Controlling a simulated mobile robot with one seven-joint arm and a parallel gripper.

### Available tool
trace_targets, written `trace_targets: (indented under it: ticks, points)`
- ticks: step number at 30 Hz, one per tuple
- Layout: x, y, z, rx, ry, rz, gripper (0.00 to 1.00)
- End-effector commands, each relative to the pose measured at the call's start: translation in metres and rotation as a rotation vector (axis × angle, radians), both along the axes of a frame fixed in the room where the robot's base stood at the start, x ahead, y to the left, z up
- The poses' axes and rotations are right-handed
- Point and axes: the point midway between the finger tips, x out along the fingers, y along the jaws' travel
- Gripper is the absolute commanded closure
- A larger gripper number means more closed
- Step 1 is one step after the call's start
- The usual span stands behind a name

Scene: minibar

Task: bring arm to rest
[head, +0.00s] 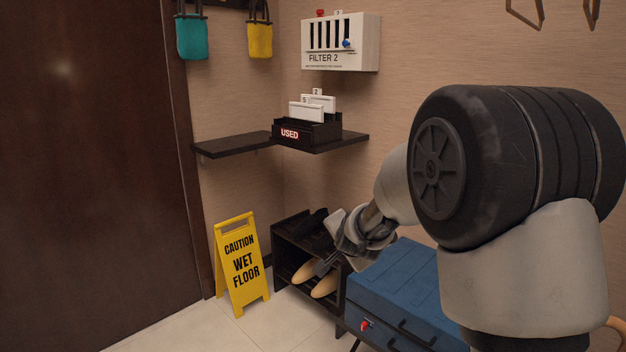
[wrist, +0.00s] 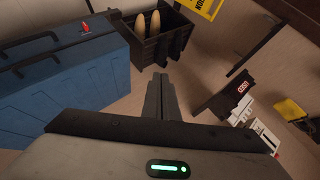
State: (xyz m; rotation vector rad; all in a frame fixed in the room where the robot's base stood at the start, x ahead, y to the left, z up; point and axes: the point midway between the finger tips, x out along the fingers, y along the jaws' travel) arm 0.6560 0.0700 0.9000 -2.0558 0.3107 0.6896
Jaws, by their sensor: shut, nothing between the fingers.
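My gripper (head: 325,265) hangs at the end of my arm in front of the black shoe rack, left of the blue case. In the wrist view my gripper (wrist: 161,97) has its fingers together, with nothing between them. My arm fills the right part of the head view and hides some of the wall and case.
A blue case (head: 393,298) stands at the lower middle. The black shoe rack (head: 282,235) holds tan shoes (head: 324,285). A yellow wet-floor sign (head: 241,265) stands left. A dark shelf (head: 235,143) bears a black USED box (head: 307,132). A filter unit (head: 362,45) hangs above.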

Motion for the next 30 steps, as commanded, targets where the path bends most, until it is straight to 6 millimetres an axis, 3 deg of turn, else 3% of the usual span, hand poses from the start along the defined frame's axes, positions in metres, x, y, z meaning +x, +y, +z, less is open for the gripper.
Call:
trace_targets:
  ticks: [1, 6, 12, 15, 26, 27, 30]
  points:
    - [-0.023, -0.003, 0.026, -0.041, 0.014, 0.056, 1.00]
    - [-0.116, -0.013, 0.073, -0.215, 0.104, 0.267, 1.00]
    - [-0.231, -0.033, 0.092, -0.424, 0.213, 0.479, 1.00]
    - [-0.274, -0.042, 0.092, -0.499, 0.258, 0.550, 1.00]
    - [-0.388, -0.071, 0.076, -0.693, 0.395, 0.719, 1.00]
    - [-0.388, -0.071, 0.094, -0.694, 0.399, 0.724, 1.00]
    - [-0.387, -0.071, 0.116, -0.691, 0.399, 0.723, 1.00]
